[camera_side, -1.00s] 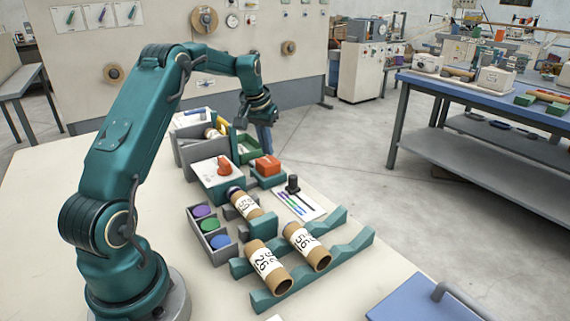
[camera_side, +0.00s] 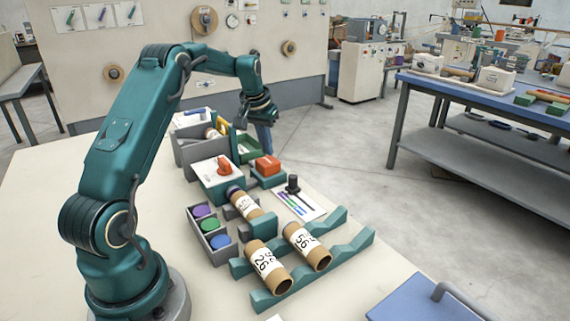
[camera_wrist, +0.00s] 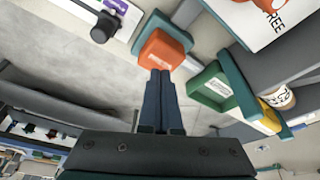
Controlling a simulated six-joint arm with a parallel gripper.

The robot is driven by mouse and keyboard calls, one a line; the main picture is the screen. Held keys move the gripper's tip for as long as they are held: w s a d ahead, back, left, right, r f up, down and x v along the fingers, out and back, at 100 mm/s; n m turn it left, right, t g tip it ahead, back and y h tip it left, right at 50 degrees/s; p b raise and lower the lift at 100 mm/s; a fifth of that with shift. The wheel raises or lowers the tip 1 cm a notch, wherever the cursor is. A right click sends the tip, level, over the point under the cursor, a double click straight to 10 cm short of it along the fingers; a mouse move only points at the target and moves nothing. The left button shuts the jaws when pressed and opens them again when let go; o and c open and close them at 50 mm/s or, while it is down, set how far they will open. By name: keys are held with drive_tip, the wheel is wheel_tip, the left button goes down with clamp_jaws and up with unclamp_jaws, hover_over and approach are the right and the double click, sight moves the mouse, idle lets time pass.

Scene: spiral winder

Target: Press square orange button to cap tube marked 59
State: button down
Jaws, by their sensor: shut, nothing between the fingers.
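The square orange button (camera_side: 267,165) sits on a teal base on the bench; it also shows in the wrist view (camera_wrist: 162,50). My gripper (camera_side: 265,141) is shut and empty, pointing down beyond the button in the side view. In the wrist view its blue fingertips (camera_wrist: 160,72) overlap the button's near edge; I cannot tell the gap. A brown tube (camera_side: 246,204) with a white label lies in a grey and teal holder; its number is not clearly readable. Tubes marked 26 (camera_side: 267,266) and 56 (camera_side: 307,246) lie on a teal rack.
A white-topped box with an orange knob (camera_side: 225,165) stands left of the button. A green tray (camera_side: 249,149) lies behind it. A black knob (camera_side: 293,184) stands on a card in front. A grey box (camera_side: 222,253) holds purple, green and blue discs.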

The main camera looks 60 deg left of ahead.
sight(268, 160)
drive_tip(key=shift+f, duration=0.3)
drive_tip(key=shift+f, duration=1.5)
drive_tip(key=shift+r, duration=4.05)
